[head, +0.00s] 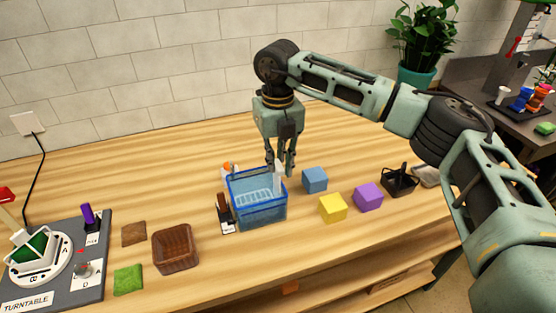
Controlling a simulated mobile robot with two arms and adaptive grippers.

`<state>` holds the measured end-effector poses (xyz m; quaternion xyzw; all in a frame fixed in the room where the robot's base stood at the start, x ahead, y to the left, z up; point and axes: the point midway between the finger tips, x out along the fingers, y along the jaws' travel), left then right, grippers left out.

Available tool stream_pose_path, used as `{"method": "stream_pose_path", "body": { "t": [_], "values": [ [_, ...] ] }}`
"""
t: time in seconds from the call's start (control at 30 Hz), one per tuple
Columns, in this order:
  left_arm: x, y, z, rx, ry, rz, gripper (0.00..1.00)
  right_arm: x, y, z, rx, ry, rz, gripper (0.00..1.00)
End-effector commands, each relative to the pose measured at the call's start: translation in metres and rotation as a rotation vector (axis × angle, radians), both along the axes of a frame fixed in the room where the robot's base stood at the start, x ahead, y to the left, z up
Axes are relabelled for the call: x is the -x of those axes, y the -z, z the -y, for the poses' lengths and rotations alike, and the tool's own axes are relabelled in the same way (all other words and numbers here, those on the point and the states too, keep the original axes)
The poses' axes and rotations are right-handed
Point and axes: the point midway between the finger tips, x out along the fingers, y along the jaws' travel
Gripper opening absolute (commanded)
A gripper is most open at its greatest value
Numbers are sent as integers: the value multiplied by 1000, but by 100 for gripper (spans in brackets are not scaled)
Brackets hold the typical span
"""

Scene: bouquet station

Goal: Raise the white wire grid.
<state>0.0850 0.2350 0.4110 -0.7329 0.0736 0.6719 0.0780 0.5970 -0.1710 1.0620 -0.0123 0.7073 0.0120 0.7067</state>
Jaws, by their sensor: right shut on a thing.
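A clear blue bin (262,214) stands on the wooden table. The white wire grid (254,198) shows as pale bars inside the bin, tinted by its blue walls. A pale upright strip (278,181), seemingly the grid's handle, rises at the bin's right side. My right gripper (280,170) points down over the bin's back right part, its fingers shut on the top of this strip. Whether the grid rests on the bin's floor or hangs above it, I cannot tell. My left gripper is out of view.
Blue (314,180), yellow (333,207) and purple (368,196) cubes lie right of the bin. A labelled brown item (225,212) stands close on its left. A brown basket (176,248) and a turntable station (60,262) are further left. The table's back left is clear.

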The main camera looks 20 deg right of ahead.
Motion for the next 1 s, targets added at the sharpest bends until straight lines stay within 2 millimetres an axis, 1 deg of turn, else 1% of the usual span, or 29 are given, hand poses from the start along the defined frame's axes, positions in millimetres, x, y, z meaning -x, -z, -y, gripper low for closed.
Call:
{"method": "stream_pose_path", "body": {
  "t": [0.03,0.13,0.3,0.37,0.43,0.67,0.7,0.9,1.0],
  "values": [
    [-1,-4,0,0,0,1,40,-1,-10,0,-1,0,2,0],
    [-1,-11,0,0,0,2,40,-1,-29,0,-1,0,2,0],
    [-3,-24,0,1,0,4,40,-1,-68,0,-1,0,4,0],
    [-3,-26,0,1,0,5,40,-1,-76,0,-1,0,2,0],
    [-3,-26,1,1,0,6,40,0,-79,0,-1,0,1,0],
    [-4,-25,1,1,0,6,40,-1,-80,0,-3,0,5,0],
    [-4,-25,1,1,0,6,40,-1,-80,0,-3,1,6,17],
    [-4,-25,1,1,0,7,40,-1,-78,0,-2,1,4,34],
    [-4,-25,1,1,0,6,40,0,-78,0,-1,0,2,34]
  ]
}}
